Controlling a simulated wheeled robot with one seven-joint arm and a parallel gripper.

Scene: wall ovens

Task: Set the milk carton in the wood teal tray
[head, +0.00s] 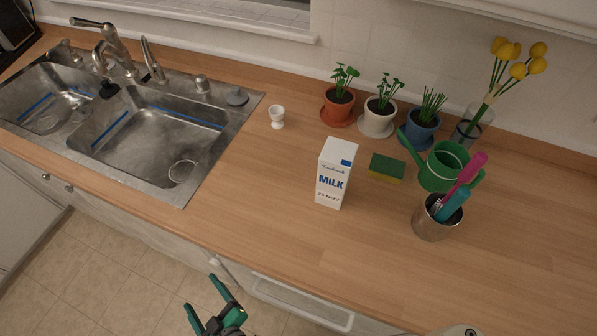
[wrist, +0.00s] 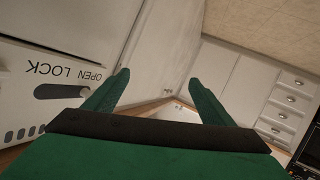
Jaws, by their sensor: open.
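The white milk carton (head: 333,175) stands upright on the wooden counter, near its front edge in the middle of the head view. My gripper (head: 206,300) is low in the head view, in front of the counter, well apart from the carton. Its green fingers are open with nothing between them, as the wrist view (wrist: 160,95) also shows. I see no teal wood tray in either view.
A green and yellow sponge (head: 386,168) lies right of the carton. A utensil holder (head: 433,222), green watering can (head: 442,167), potted plants (head: 380,113) and egg cup (head: 277,117) stand around. The sink (head: 150,135) is left. The counter's right front (head: 530,260) is clear.

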